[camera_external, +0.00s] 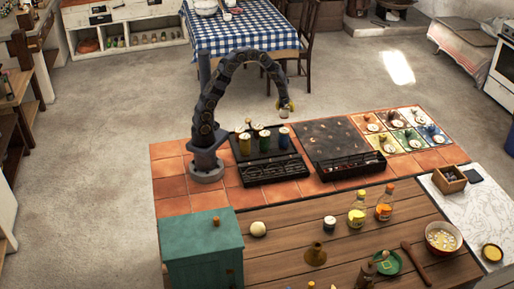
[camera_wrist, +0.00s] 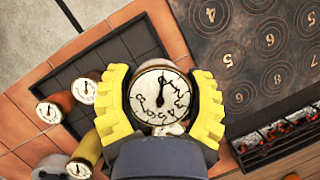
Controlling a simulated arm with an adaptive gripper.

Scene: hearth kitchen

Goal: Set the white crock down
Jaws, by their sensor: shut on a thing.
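The crock's body and base are hidden below the lid in that view. The dark rack (camera_wrist: 125,45) lies underneath.
A dark numbered board (camera_external: 335,138) lies right of the rack, with a tray of embers (camera_external: 350,168) along its front. Coloured dial cards (camera_external: 405,131) lie farther right. Bottles (camera_external: 384,205) and a green box (camera_external: 202,252) stand on the wooden counter in front.

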